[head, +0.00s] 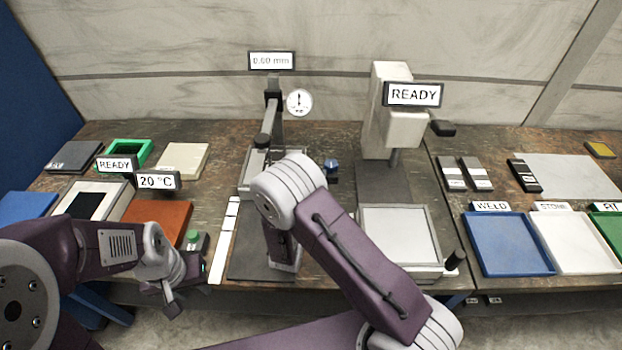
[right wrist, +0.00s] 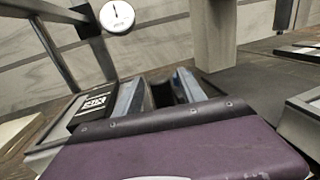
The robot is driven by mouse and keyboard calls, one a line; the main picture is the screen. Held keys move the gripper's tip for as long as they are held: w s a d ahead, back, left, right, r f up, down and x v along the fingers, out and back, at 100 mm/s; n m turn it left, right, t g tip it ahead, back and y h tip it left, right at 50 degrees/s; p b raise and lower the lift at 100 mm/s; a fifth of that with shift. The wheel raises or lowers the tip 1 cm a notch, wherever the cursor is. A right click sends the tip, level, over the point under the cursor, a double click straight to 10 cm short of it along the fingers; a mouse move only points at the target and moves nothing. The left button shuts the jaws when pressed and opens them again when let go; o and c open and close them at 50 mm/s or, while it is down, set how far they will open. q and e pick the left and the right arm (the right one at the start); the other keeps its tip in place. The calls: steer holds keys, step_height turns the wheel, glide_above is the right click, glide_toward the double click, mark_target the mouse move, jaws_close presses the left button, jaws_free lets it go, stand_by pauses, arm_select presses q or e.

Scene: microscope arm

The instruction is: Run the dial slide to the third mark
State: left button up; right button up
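The dial stand has a dark column (head: 273,108), a round white dial (head: 299,102) and a sign reading 0.00 mm (head: 271,61). The dial also shows in the right wrist view (right wrist: 117,16), its needle pointing up. A white strip with several dark divisions (head: 225,240) runs along the left of the stand's dark base plate (head: 250,265). My right arm hangs over this plate and hides much of it. In the right wrist view my right gripper (right wrist: 160,92) has its fingers apart, with a dark gap between them. My left gripper (head: 172,296) hangs at the table's front edge; its fingers are unclear.
A green button (head: 192,238) stands close to my left gripper. A pale microscope-like stand (head: 392,120) with a READY sign is right of the dial stand. Blue (head: 508,246) and white (head: 575,243) trays lie at the right. A brown-red plate (head: 158,218) lies at the left.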

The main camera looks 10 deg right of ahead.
steer(key=v, duration=0.9)
steer(key=shift+b, duration=0.3)
steer(key=shift+f, duration=0.1)
